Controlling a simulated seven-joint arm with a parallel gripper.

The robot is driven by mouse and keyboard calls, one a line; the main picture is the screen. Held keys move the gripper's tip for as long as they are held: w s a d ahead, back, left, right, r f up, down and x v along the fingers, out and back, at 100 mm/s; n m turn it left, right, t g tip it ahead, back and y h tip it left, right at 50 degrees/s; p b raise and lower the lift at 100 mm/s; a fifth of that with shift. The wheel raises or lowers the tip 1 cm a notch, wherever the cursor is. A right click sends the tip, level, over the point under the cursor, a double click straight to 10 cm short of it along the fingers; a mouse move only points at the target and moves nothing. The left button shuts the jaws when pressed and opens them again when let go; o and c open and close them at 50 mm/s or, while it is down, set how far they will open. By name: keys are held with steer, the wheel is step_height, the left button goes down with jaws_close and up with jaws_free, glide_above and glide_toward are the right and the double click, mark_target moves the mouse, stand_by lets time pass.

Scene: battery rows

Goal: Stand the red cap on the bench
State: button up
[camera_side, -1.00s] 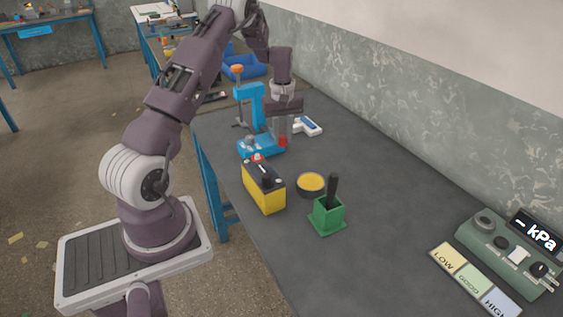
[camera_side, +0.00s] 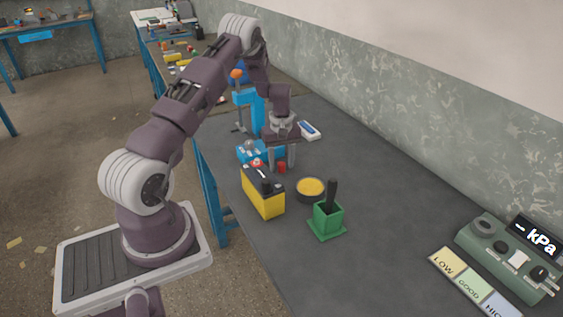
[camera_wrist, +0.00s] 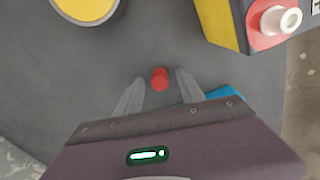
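The red cap (camera_side: 282,167) stands on the dark bench top, between the blue press and the yellow tin. It also shows in the wrist view (camera_wrist: 160,79) as a short red cylinder that looks upright. My gripper (camera_side: 280,165) is low over it, pointing down. In the wrist view my gripper (camera_wrist: 160,77) has its two fingers apart, one on each side of the cap, with bench showing in the gaps. The fingers do not appear to touch the cap.
A yellow battery (camera_side: 264,197) with a red-collared terminal stands close by. Near it are a yellow-topped round tin (camera_side: 310,188) and a green holder (camera_side: 327,220) with a black handle. A blue press (camera_side: 255,110) stands behind. The bench's right middle is clear.

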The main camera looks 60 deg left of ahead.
mark_target(282, 163)
step_height(282, 163, up, 13)
steer(key=s+d+r+m+t, duration=0.1)
steer(key=s+d+r+m, duration=0.2)
steer(key=d+r, duration=0.6)
steer(key=s+d+r+m+t, duration=0.2)
steer(key=s+d+r+m, duration=0.15)
steer(key=d+r, duration=0.6)
steer(key=s+d+m+t, duration=0.2)
steer(key=s+d+m, duration=0.7)
steer(key=s, duration=0.9)
steer(key=d, duration=0.3)
steer(key=shift+d+r+t, duration=0.15)
steer(key=shift+r+t, duration=0.15)
